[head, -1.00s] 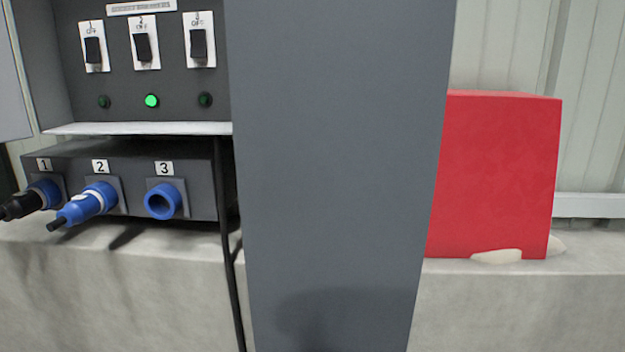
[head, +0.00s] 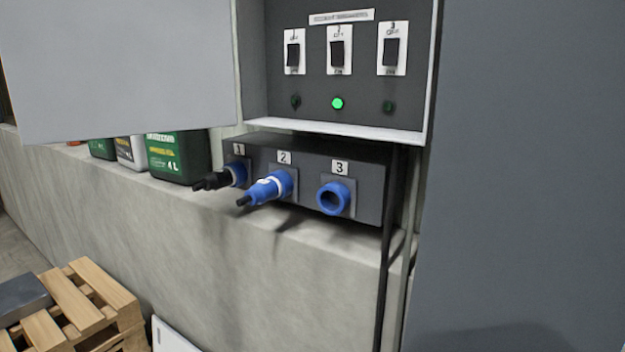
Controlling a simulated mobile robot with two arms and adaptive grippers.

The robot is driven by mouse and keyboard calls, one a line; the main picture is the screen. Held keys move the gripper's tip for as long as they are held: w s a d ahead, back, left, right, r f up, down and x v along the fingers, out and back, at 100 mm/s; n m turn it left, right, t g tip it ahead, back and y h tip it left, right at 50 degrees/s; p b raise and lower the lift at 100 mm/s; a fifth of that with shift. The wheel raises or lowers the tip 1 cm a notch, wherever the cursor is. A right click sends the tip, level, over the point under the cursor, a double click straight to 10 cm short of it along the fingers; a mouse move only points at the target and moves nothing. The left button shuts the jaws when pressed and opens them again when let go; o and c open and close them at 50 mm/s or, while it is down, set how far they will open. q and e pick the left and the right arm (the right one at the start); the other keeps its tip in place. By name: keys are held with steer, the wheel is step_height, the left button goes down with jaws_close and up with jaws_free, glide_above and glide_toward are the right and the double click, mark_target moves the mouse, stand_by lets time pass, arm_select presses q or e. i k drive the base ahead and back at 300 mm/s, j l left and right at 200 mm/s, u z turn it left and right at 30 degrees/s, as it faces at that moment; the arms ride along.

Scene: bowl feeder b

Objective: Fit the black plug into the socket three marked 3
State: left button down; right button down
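The socket three (head: 334,198) is a blue round socket under the label 3, on the right of the dark socket box (head: 364,175). It is open and empty. The black plug (head: 222,179) sits at socket one, under the label 1. A blue plug (head: 268,189) sits in socket two, under the label 2. Neither gripper is in the head view.
Above is a switch panel (head: 365,95) with three black switches; the middle lamp (head: 338,103) glows green. An open grey door (head: 120,70) hangs at left. Canisters (head: 178,157) stand on the concrete ledge. A wooden pallet (head: 80,305) lies lower left. A grey column (head: 520,180) fills the right.

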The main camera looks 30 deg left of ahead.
mark_target(220, 178)
steer(key=j+u, duration=0.1)
steer(key=u, duration=1.15)
